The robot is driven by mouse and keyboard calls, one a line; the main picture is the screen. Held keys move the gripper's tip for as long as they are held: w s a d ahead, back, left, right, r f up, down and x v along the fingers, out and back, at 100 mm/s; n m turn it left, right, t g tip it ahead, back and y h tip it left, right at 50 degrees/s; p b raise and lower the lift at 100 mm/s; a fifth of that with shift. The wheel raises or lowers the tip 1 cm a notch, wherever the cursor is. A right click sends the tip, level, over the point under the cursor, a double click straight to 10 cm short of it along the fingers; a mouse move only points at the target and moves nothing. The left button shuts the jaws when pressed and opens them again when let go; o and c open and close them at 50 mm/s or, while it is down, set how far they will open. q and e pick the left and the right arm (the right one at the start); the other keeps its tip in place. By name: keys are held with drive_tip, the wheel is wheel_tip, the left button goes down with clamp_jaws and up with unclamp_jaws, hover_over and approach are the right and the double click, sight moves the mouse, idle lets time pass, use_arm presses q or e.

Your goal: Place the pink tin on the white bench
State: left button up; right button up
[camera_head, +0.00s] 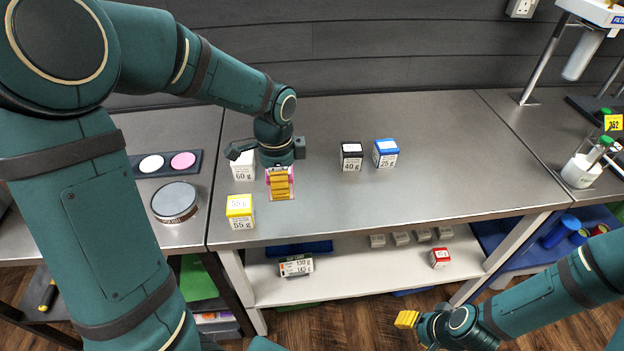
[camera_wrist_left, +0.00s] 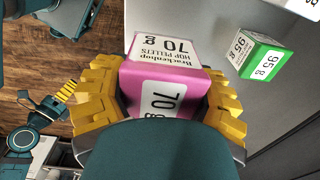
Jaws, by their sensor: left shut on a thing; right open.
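In the head view my left gripper (camera_head: 280,185) is over the left part of the middle bench (camera_head: 300,215), which has a grey metal top, white legs and a white lower shelf. Its fingers hide most of the tin there; I cannot tell whether the tin touches the top. My right gripper (camera_head: 407,319) is open and empty, low in front of the bench.
A white 60 g tin (camera_head: 243,166) and a yellow 55 g tin (camera_head: 240,212) stand close left of my left gripper. Black (camera_head: 351,156) and blue (camera_head: 385,153) tins stand to the right. A green tin (camera_wrist_left: 262,58) shows in the wrist view.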

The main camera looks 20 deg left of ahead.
sight(284, 217)
use_arm(q)
wheel_tip(284, 217, down, 10)
drive_tip(key=shift+r+b, duration=0.2)
drive_tip(key=shift+b, duration=0.75)
drive_tip(key=o, duration=1.3)
drive_tip(key=shift+f, duration=0.1)
drive_tip(key=shift+o, duration=0.2)
